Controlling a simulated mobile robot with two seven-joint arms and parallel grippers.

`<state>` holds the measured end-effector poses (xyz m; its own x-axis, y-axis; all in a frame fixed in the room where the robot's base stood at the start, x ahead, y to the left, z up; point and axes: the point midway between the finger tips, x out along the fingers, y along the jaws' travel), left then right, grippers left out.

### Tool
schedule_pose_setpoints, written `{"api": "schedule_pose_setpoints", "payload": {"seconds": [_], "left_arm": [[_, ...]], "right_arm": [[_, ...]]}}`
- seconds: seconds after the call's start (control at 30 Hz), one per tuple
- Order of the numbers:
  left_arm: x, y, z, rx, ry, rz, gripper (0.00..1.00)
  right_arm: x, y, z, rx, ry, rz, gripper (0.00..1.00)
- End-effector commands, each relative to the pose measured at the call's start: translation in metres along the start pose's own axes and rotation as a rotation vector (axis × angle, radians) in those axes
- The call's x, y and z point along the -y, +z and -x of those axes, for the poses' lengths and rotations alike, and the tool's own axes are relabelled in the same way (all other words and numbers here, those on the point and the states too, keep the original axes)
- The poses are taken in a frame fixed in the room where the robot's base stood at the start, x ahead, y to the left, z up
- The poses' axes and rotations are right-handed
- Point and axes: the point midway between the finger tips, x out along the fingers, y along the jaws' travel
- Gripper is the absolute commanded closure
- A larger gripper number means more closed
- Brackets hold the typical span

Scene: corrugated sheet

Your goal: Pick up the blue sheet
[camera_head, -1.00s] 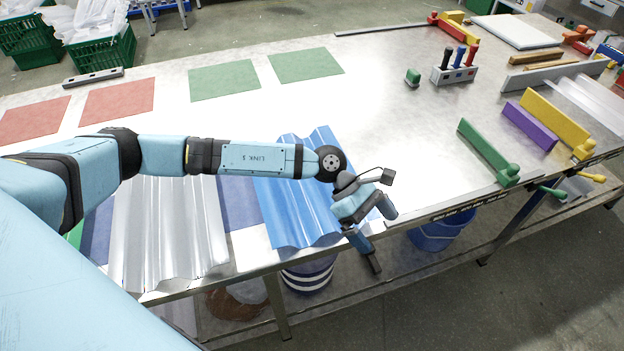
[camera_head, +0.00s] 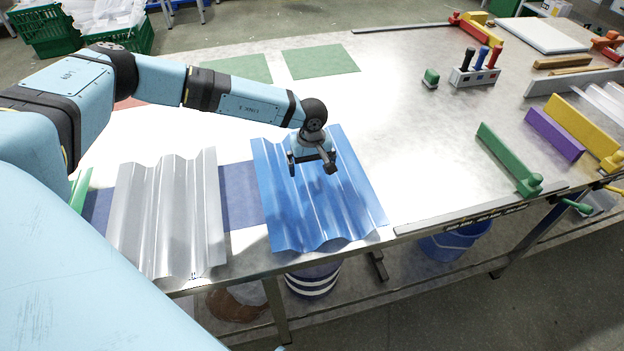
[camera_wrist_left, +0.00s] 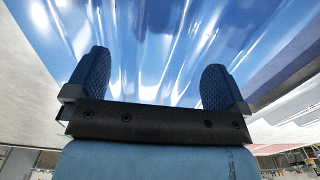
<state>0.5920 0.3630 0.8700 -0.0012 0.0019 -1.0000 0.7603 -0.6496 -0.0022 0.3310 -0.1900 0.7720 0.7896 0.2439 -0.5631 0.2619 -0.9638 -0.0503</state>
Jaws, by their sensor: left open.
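The blue sheet (camera_head: 318,205) is corrugated and lies on the metal table, its near edge close to the table's front edge. My left gripper (camera_head: 311,170) is over the upper middle part of the sheet in the head view. In the left wrist view the two fingers of my left gripper (camera_wrist_left: 158,80) are apart with nothing between them, and the glossy blue sheet (camera_wrist_left: 150,35) fills the view beyond them. I cannot tell whether the fingertips touch it. My right gripper is not in view.
A clear corrugated sheet (camera_head: 168,215) lies to the left of the blue one. Green mats (camera_head: 320,61) lie farther back. A tool holder (camera_head: 474,76), a green bar (camera_head: 508,158), a purple bar (camera_head: 555,134) and a yellow bar (camera_head: 582,128) stand at the right. The table right of the sheet is clear.

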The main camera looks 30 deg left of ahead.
Motion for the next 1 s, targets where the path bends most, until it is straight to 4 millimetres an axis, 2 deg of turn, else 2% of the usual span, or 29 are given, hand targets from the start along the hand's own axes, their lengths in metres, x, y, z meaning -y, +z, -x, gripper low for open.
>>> {"api": "schedule_pose_setpoints", "payload": {"seconds": [0.17,0.5,0.77,0.87,1.0], "left_arm": [[-0.001,0.0,-0.011,0.0,0.001,0.0,0.0],[-0.003,-0.002,-0.056,0.001,0.001,0.0,0.0],[-0.002,-0.002,-0.06,0.001,0.002,0.0,0.0],[-0.002,-0.002,-0.06,0.001,0.002,0.001,0.18],[-0.002,-0.002,-0.06,0.001,0.002,0.001,0.51]], "right_arm": [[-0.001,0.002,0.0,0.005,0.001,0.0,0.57],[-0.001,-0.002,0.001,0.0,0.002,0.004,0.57],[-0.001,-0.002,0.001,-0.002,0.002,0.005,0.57],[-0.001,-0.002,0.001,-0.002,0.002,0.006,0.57],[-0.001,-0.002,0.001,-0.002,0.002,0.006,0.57]]}}
